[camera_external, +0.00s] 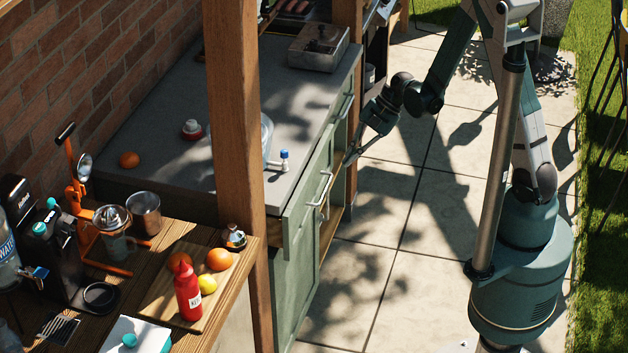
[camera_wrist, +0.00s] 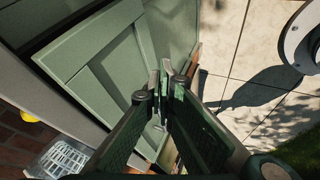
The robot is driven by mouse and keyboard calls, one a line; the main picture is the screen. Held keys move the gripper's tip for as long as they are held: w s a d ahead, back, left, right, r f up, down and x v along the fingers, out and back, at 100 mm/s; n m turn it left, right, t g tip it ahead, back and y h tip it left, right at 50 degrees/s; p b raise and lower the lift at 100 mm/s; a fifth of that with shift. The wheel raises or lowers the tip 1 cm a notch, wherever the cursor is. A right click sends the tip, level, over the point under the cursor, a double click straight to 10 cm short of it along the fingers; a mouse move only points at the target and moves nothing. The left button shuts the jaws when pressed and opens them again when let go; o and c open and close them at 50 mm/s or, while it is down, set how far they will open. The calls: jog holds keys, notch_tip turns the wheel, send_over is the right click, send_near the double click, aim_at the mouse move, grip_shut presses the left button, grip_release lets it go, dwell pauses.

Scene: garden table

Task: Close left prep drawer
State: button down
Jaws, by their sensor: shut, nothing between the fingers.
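The left prep drawer is at the near end of the green cabinet in the external view. Its green front (camera_external: 303,204) stands out from the cabinet, with a strip of wooden side showing at its near end. A metal handle (camera_external: 323,188) is on the front. My gripper (camera_external: 350,160) is near the far end of this front, on the open patio side; I cannot tell if it touches. In the wrist view my gripper (camera_wrist: 167,70) has its fingertips together and empty, in front of green panels (camera_wrist: 113,62). I cannot tell which panel is the drawer front.
A wooden post (camera_external: 234,110) stands before the grey counter (camera_external: 180,160). A wooden table with a red bottle (camera_external: 188,292) and fruit is at the front left. A tap with a blue top (camera_external: 284,155) is at the counter edge.

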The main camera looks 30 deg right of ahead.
jog(key=shift+w+a+f+b, duration=0.2)
jog(key=shift+w+a, duration=0.55)
jog(key=shift+a, duration=0.1)
jog(key=shift+w+a+f+b, duration=0.15)
jog(key=shift+w+a+b, duration=0.05)
jog(key=shift+w+a, duration=0.6)
jog(key=shift+s+a, duration=0.1)
jog(key=shift+w+a, duration=1)
jog(key=shift+w, duration=0.05)
jog(key=shift+s+d, duration=0.1)
jog(key=shift+s+d+b, duration=0.45)
jog(key=shift+s+d, duration=0.15)
jog(key=shift+d, duration=0.05)
jog(key=p, duration=0.2)
send_near(327, 158)
jog(key=s+d, duration=0.3)
jog(key=shift+r, duration=0.35)
